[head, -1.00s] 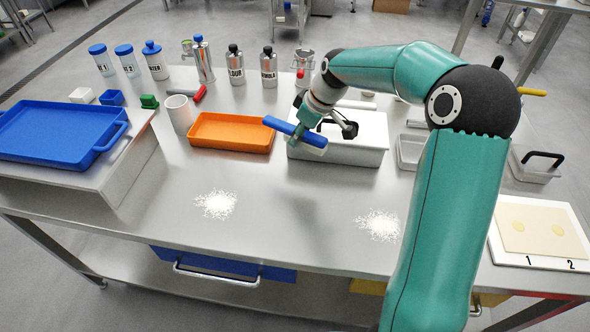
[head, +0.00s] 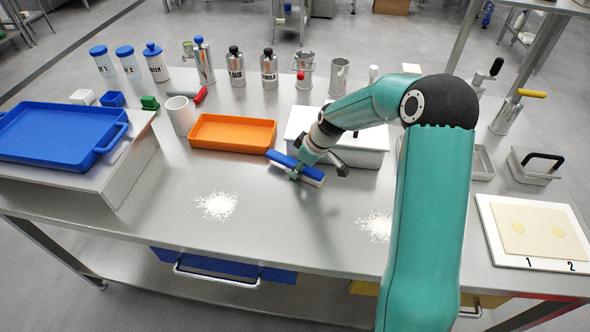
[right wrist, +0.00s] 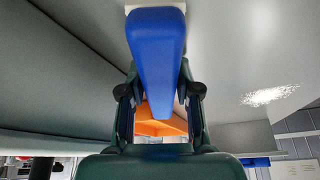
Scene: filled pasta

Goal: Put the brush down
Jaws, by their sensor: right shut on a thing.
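The brush (head: 281,158) has a blue handle and a pale bristle side. My right gripper (head: 300,172) is shut on it, just in front of the white lidded box. The brush is low over the steel table; I cannot tell whether it touches the top. In the right wrist view the blue handle (right wrist: 157,50) runs between the two fingers (right wrist: 160,105). My left gripper is not in view.
An orange tray (head: 232,117) lies left of the brush, and the white box (head: 360,148) is behind it. Two flour patches (head: 216,205) lie on the table (head: 280,250). A white board (head: 485,215) with dough is at right. Bare table surrounds the flour.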

